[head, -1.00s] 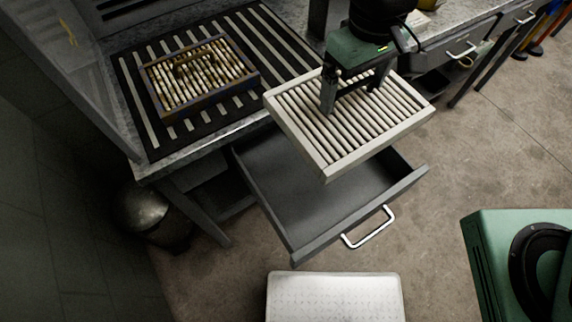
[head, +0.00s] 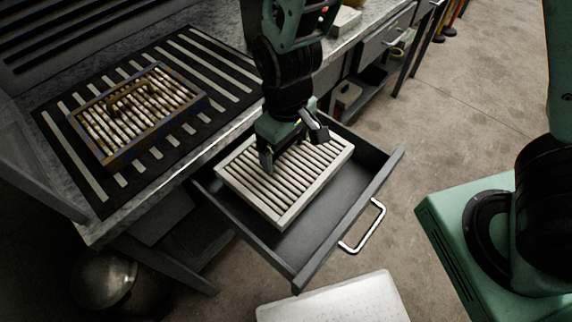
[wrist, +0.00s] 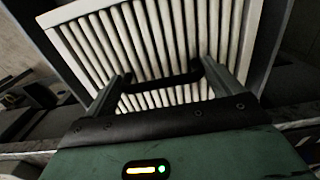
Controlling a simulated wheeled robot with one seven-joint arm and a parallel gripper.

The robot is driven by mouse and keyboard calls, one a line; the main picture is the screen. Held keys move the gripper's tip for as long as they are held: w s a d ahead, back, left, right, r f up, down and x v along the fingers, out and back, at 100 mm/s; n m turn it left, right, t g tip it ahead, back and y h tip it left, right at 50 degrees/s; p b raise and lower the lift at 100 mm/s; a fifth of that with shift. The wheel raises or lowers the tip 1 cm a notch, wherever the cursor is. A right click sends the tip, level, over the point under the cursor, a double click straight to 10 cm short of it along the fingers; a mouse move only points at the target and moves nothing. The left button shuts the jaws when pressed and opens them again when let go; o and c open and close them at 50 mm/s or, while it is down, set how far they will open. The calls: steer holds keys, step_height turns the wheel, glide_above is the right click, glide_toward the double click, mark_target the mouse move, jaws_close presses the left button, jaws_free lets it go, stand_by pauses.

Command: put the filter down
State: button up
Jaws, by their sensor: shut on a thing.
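A clean white slatted filter (head: 318,165) is at the open grey drawer (head: 345,228), over its left and back part. It looks level and low, but I cannot tell whether it rests on the drawer floor. My gripper (head: 283,150) is above the filter and shut on its dark handle. In the wrist view the filter (wrist: 150,30) fills the upper middle, and the handle bar lies between the fingers of my gripper (wrist: 163,84). A second filter, brown and dirty with a wooden-looking frame (head: 118,163), lies on the striped mat to the left.
The black striped mat (head: 75,165) lies on the grey workbench (head: 105,228). A metal drawer handle (head: 367,228) sticks out in front. A white step or box (head: 335,300) stands on the floor below. A round metal bin (head: 105,278) is under the bench.

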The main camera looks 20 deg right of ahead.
mark_target(286, 157)
steer(key=shift+f+b, duration=0.3)
steer(key=shift+f, duration=2.95)
steer(key=shift+f, duration=0.15)
steer(key=o, duration=1.3)
step_height(286, 157, up, 12)
steer(key=shift+p, duration=0.75)
steer(key=s+d+r, duration=0.4)
steer(key=s+r, duration=0.6)
steer(key=s, duration=0.2)
steer(key=shift+s+d+n+y, duration=0.15)
steer(key=shift+n+y, duration=0.15)
steer(key=shift+n, duration=0.1)
